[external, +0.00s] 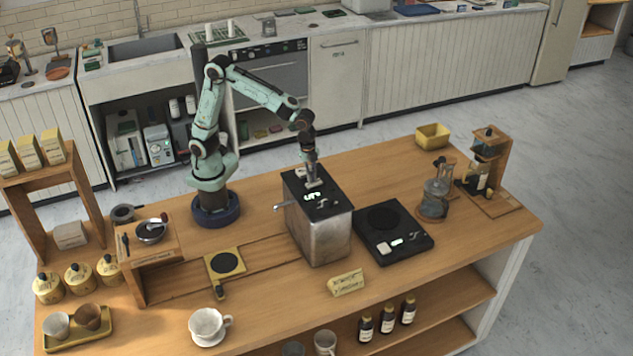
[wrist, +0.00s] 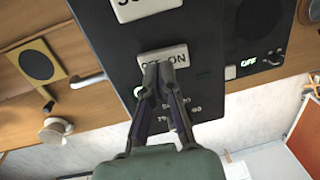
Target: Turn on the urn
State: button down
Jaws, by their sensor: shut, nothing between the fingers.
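The urn (external: 322,235) is a metal box with a black top, standing on the wooden cart. Its black top panel (wrist: 110,50) fills the middle of the wrist view. My gripper (external: 312,182) points down onto the urn's top. In the wrist view, my gripper (wrist: 158,68) is shut with nothing held, its fingertips at the switch's lower edge and covering part of it. I cannot tell whether they press it.
A black hot plate (external: 392,232) stands right of the urn, and a glass vessel (external: 436,195) beyond it. A yellow-framed pad (external: 224,262) lies to the left. A sign (external: 346,283) stands in front. A white cup (external: 207,325) is at the front left.

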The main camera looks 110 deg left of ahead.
notch_tip(320, 180, up, 13)
jog(key=s+d, duration=0.1)
jog(key=shift+s+d, duration=0.25)
jog(key=shift+r, duration=0.1)
jog(key=shift+w+a+r, duration=0.1)
jog(key=shift+w+a, duration=0.4)
jog(key=shift+a, duration=0.05)
jog(key=f, duration=0.4)
jog(key=w+a+f, duration=0.1)
jog(key=f, duration=0.9)
jog(key=shift+w+a, duration=0.25)
jog(key=shift+a, duration=0.05)
